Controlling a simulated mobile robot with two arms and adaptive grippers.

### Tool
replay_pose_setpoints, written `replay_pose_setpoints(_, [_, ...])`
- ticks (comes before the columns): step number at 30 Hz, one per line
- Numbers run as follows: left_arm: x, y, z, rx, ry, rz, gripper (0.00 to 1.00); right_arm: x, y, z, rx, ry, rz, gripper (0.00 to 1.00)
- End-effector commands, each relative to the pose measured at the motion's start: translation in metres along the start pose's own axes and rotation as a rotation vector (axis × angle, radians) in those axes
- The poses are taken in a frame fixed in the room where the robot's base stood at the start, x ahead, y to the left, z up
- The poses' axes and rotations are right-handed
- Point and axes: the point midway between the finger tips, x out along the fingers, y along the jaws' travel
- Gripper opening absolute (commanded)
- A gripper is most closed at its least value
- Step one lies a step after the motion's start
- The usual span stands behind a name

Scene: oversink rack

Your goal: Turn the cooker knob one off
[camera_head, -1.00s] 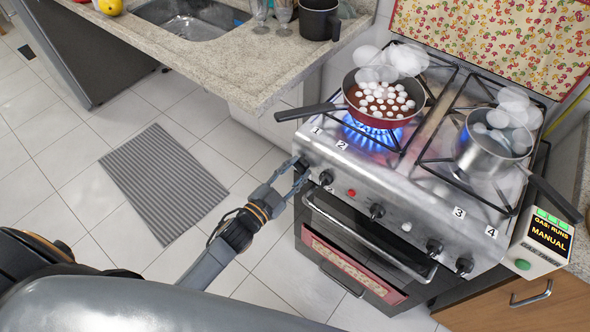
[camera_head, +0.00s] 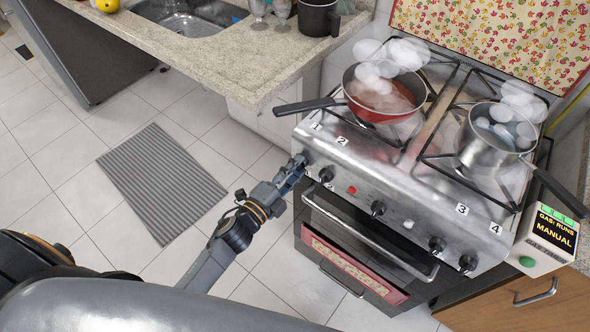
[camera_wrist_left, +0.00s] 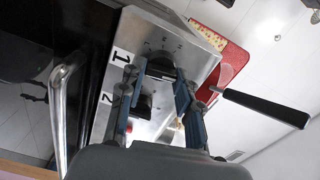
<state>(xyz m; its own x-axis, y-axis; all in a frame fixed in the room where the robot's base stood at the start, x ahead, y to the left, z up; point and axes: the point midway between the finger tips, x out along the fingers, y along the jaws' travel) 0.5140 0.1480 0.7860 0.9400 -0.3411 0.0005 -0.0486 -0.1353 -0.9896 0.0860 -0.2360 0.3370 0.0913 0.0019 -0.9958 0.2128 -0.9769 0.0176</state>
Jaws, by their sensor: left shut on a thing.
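The cooker (camera_head: 400,190) stands at the right with a row of black knobs along its steel front panel. My left gripper (camera_head: 296,170) is at the leftmost knob, knob one, below the label 1. In the left wrist view the black knob one (camera_wrist_left: 160,62) lies between the fingers (camera_wrist_left: 158,75), which are shut on it. Knob two (camera_head: 326,174) is just to the right and free; it also shows in the left wrist view (camera_wrist_left: 142,105). No flame shows under the red pan (camera_head: 384,108). My right gripper is out of view.
The red pan's handle juts left past the cooker edge. A steaming steel pot (camera_head: 490,145) sits on the right burners. The oven door handle (camera_head: 370,240) runs below the knobs. A gas timer (camera_head: 546,240) reads "GAS: RUNS MANUAL".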

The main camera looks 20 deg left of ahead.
Motion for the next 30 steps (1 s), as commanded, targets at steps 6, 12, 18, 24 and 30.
replay_pose_setpoints(6, [0.0003, 0.0003, -0.0006, 0.102, 0.001, -0.002, 0.02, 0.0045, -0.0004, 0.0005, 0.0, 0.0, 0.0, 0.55])
replay_pose_setpoints(12, [0.0002, 0.0004, -0.0007, 0.148, 0.001, -0.001, 0.02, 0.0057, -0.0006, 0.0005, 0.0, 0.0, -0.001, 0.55])
replay_pose_setpoints(18, [0.0001, 0.0005, -0.0008, 0.161, 0.001, -0.001, 0.02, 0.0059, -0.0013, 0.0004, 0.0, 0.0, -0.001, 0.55])
replay_pose_setpoints(24, [0.0, 0.0006, -0.0008, 0.161, 0.001, 0.0, 0.02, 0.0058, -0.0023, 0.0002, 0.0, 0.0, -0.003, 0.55])
replay_pose_setpoints(30, [0.0, 0.0008, -0.0007, 0.161, 0.001, 0.0, 0.57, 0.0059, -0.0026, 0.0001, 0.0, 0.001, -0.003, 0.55])
